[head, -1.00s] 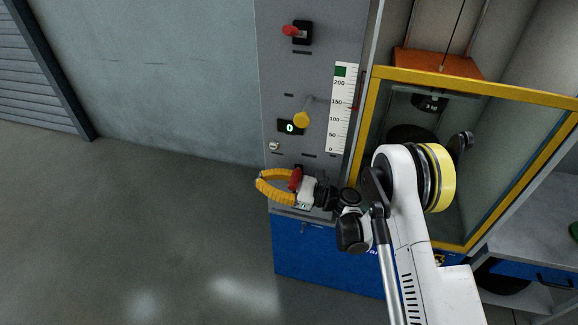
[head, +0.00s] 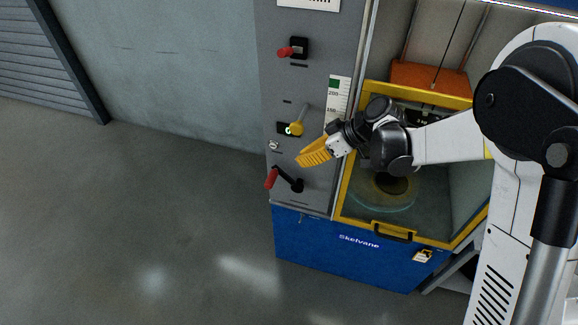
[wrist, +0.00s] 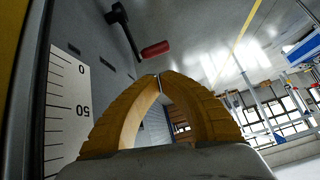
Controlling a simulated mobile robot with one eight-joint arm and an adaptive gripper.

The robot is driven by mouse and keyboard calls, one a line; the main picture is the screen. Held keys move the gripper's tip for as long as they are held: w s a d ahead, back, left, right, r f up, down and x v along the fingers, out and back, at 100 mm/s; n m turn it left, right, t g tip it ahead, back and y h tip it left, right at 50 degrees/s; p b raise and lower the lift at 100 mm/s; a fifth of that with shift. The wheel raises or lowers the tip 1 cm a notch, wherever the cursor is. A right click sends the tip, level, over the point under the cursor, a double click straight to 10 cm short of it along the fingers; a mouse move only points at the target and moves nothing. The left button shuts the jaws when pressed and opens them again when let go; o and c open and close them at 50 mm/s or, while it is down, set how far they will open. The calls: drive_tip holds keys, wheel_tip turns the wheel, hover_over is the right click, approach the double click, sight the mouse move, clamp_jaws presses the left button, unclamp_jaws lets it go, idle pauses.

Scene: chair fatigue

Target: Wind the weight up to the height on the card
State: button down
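The crank has a red handle (head: 270,178) on a black arm, low on the grey control panel (head: 275,95). The handle points left and shows beyond my fingertips in the wrist view (wrist: 156,50). My gripper (head: 303,160) is above and right of the handle, in front of the panel. Its curved yellow fingers meet at the tips in the wrist view (wrist: 158,77), with nothing between them. A white height scale (head: 335,95) has a green mark near its top; my wrist covers its lower part. The weight is not clearly visible behind my arm. No readable card shows.
A yellow-framed door (head: 349,190) fronts the cabinet at right. The floor (head: 150,220) at left is clear.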

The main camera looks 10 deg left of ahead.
drive_tip(key=a+f+n+b, duration=0.1)
drive_tip(key=a+f+b, duration=0.2)
drive_tip(key=f, duration=0.4)
drive_tip(key=shift+a+f+n+h, duration=0.3)
drive_tip(key=shift+a+h, duration=0.1)
drive_tip(key=shift+a, duration=0.25)
idle(1.1)
